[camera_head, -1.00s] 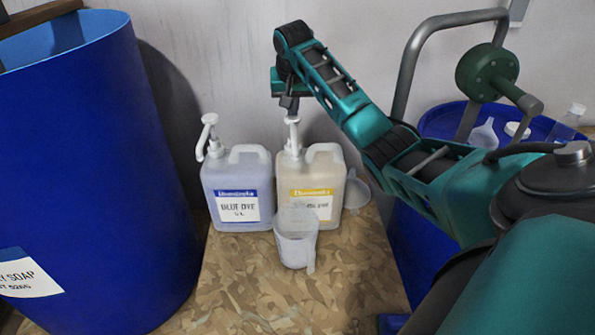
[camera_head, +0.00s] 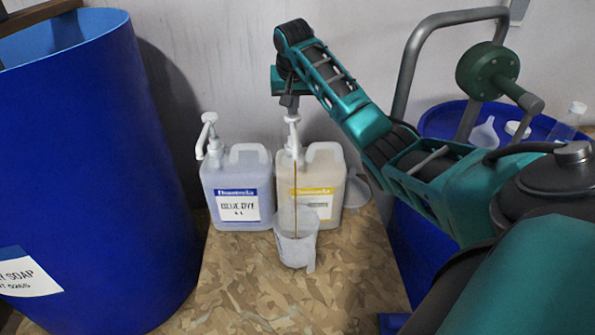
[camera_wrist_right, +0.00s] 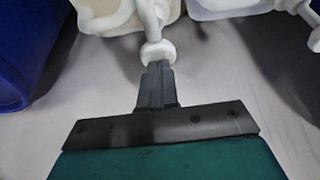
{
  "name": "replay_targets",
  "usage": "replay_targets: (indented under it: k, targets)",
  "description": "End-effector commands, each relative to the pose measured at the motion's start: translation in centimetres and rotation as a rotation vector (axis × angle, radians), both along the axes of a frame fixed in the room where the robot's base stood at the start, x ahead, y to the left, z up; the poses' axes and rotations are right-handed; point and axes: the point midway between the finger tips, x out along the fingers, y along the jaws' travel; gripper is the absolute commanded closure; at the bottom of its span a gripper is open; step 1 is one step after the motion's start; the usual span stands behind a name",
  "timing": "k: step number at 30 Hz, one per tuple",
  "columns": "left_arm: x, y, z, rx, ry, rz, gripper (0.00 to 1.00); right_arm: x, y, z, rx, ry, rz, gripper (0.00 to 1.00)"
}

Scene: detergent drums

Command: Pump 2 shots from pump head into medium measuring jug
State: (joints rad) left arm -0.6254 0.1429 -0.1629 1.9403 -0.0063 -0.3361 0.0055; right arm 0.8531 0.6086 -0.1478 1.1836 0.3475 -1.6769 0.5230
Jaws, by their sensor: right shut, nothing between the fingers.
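A pale jerrycan with a yellow label (camera_head: 317,193) stands on the wood-chip board. Its white pump head (camera_head: 292,122) is on top, with the spout facing the front. My right gripper (camera_head: 291,108) is shut and empty, its fingertips touching the top of the pump head from above. The wrist view also shows the closed fingers (camera_wrist_right: 157,70) against the white pump top (camera_wrist_right: 158,52). A clear measuring jug (camera_head: 296,247) stands upright in front of the jerrycan. A thin brown stream (camera_head: 295,195) runs from the spout down into the jug. My left gripper is out of view.
A jerrycan labelled blue dye (camera_head: 238,190) with its own pump stands just left. A large blue drum (camera_head: 95,170) fills the left side. The board's front (camera_head: 300,310) is clear.

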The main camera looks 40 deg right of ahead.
Motion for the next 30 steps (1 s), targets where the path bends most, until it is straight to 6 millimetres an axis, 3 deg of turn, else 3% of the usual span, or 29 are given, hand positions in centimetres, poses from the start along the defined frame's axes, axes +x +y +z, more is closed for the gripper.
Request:
replay_targets:
  k: [18, 30]
  targets:
    - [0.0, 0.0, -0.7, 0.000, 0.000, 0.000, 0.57, -0.2, 0.1, -4.2, 0.003, 0.009, 0.000, 1.00]
    - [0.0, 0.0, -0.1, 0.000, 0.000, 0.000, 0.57, -0.1, 0.1, -2.7, 0.003, 0.008, 0.000, 1.00]
